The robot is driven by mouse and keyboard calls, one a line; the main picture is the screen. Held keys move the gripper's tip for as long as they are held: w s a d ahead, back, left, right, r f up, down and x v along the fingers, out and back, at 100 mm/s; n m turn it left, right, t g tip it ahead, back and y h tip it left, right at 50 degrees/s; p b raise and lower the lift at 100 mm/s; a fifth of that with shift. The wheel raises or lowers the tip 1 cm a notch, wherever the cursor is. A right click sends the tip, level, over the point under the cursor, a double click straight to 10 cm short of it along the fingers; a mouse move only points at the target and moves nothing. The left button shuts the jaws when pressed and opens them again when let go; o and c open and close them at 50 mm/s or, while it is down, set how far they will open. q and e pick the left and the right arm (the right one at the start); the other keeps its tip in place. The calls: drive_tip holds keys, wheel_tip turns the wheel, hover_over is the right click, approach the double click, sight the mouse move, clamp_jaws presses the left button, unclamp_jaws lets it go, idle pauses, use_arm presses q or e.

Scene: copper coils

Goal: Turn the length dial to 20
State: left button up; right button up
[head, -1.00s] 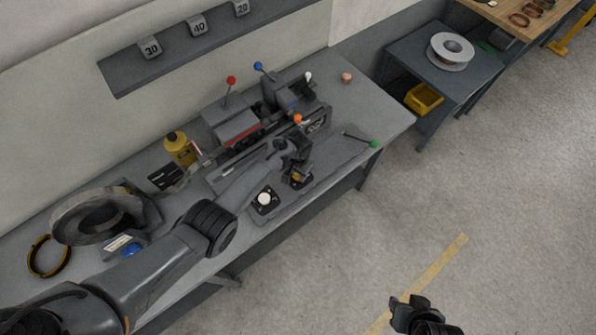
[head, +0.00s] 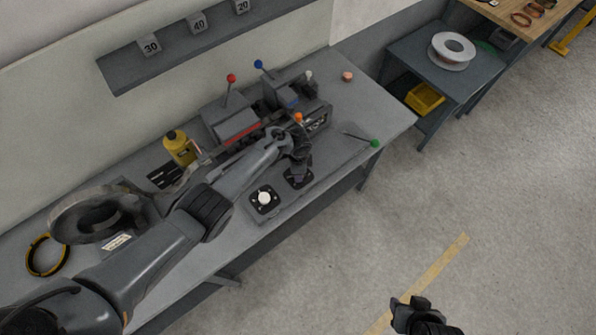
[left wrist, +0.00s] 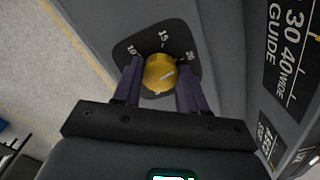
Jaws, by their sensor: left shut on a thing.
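The length dial is a yellow round knob (left wrist: 159,73) on a dark plate marked 10, 15 and 20, with a partly hidden 5 at the bottom. A pale mark on the knob points right and slightly up, toward the 20 side. My left gripper (left wrist: 158,82) is shut on the knob, one purple-grey finger on each side. In the head view my left gripper (head: 299,174) reaches down over the dial's dark plate (head: 306,183) and hides the knob. My right gripper (head: 408,308) hangs over the floor, away from the bench; its jaw opening is unclear.
A white knob (head: 264,198) on a dark plate sits just left of the dial. Levers with red (head: 231,77), blue (head: 258,64), orange (head: 298,117) and green (head: 375,144) balls stand around the machine. A yellow bottle (head: 179,147) stands behind my left arm.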

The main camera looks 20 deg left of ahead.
use_arm(q)
drive_tip(key=shift+m, duration=0.5)
drive_tip(key=o, duration=1.1)
drive_tip(key=shift+c, duration=0.2)
drive_tip(key=shift+r, duration=0.6)
wheel_tip(320, 180, up, 10)
drive_tip(key=p, duration=0.4)
drive_tip(key=shift+f, duration=0.2)
